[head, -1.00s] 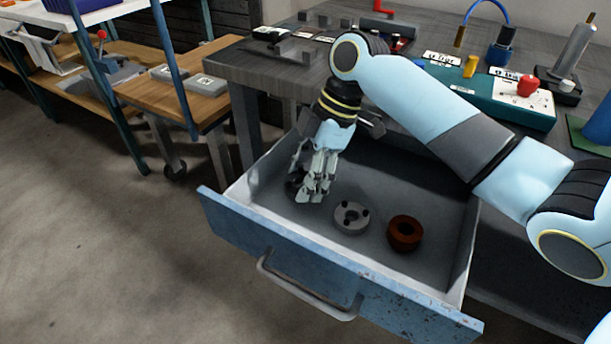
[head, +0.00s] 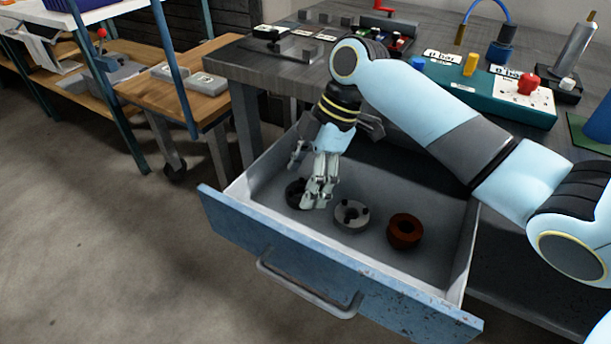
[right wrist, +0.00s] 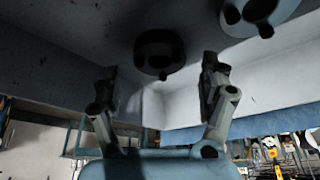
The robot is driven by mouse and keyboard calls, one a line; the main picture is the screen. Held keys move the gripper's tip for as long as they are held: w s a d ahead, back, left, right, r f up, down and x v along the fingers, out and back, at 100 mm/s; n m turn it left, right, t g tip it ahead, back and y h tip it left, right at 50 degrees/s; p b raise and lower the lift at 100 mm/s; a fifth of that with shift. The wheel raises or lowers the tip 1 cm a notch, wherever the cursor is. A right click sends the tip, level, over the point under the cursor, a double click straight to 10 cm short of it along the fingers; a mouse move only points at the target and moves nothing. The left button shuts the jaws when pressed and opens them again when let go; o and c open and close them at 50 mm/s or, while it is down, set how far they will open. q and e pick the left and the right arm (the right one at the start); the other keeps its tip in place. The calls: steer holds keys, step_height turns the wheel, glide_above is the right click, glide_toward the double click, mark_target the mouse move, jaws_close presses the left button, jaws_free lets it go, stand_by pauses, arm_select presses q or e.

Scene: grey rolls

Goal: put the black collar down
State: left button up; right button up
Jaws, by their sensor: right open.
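The black collar (head: 293,192) lies on the floor of the open drawer (head: 330,262), at its left, partly hidden behind my right gripper's fingers. My right gripper (head: 309,186) is open and hangs low in the drawer beside and over the collar. In the right wrist view the black collar (right wrist: 160,48) shows just beyond the gap between the spread fingers (right wrist: 158,72), and nothing is held. My left gripper is not in view.
A grey collar (head: 352,216) and a rust-brown collar (head: 404,231) lie to the right in the drawer. The drawer walls are close around. The workbench top (head: 270,74) above carries a teal panel (head: 480,88) and other devices.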

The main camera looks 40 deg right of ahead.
steer(key=w+p+v, duration=0.1)
steer(key=p+v, duration=0.1)
steer(key=v, duration=0.6)
steer(key=shift+s+r, duration=0.35)
steer(key=shift+s, duration=0.15)
